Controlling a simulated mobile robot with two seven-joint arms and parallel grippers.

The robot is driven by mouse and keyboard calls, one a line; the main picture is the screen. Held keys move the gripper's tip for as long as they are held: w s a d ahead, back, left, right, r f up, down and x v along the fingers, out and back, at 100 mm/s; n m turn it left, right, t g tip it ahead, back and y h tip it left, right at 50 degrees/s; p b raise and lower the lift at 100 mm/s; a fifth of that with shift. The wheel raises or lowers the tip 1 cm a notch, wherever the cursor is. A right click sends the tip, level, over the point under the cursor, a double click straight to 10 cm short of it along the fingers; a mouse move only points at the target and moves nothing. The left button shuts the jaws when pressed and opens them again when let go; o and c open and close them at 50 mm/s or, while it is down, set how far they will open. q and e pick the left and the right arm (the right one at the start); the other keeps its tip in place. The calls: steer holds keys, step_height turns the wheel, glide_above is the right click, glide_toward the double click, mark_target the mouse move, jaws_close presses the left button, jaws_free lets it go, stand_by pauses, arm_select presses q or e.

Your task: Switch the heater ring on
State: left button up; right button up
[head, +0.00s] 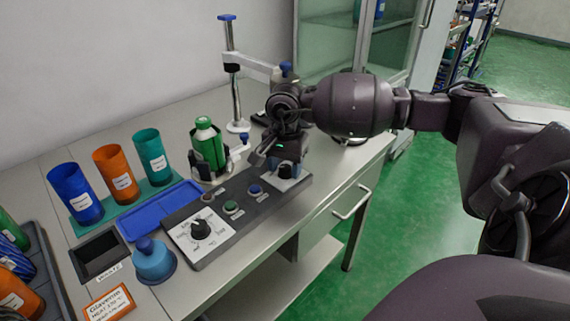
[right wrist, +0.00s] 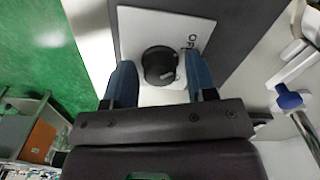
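The dark control panel (head: 245,212) lies along the front of the bench. At its right end is a white plate with a black rotary knob (head: 285,171), which also shows in the right wrist view (right wrist: 158,66) with lettering starting "O" beside it. My right gripper (head: 285,163) points down at this knob. In the right wrist view its two blue fingers (right wrist: 161,80) are apart, one on each side of the knob, with gaps between. I cannot tell how far above the plate the fingertips are. My left gripper is not in view.
A larger dial (head: 200,229) and coloured buttons (head: 232,207) sit on the same panel. A green bottle (head: 208,145) in a holder and a post stand (head: 234,80) are behind it. Blue, orange and teal cups (head: 115,174) stand left. A drawer handle (head: 352,203) juts from the bench front.

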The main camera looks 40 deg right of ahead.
steer(key=c, duration=0.7)
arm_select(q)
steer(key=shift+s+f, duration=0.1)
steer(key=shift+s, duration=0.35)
arm_select(e)
steer(key=shift+c, duration=0.2)
